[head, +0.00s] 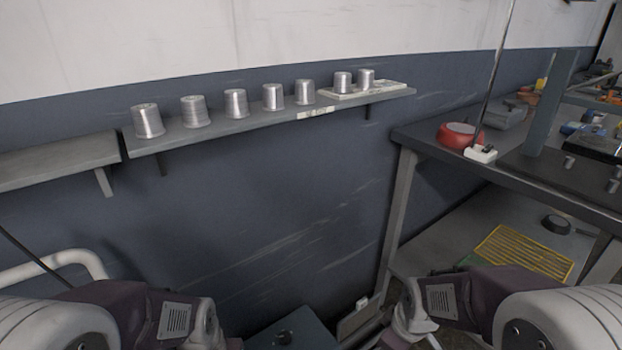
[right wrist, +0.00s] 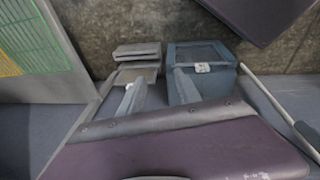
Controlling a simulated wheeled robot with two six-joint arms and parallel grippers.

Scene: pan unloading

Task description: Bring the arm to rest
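In the head view, my left arm (head: 150,312) and right arm (head: 455,305) are folded low at the bottom edge, apart from each other. My left gripper is below the picture. In the right wrist view, my right gripper (right wrist: 158,92) shows two grey fingers standing apart from a purple body, with nothing visible between them. Several metal cylinders stand upright on the wall shelf (head: 205,132), such as the leftmost one (head: 147,121). Two of them, including the rightmost (head: 366,78), stand at a pale flat plate (head: 392,87) at the shelf's right end.
A dark workbench (head: 440,145) stands right, with a red round object (head: 457,135), a white socket block (head: 480,154) and small metal parts. A yellow grid (head: 525,255) lies on its lower level. A blue-grey box (right wrist: 205,55) shows beyond my right fingers. Open space separates my arms from the shelf.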

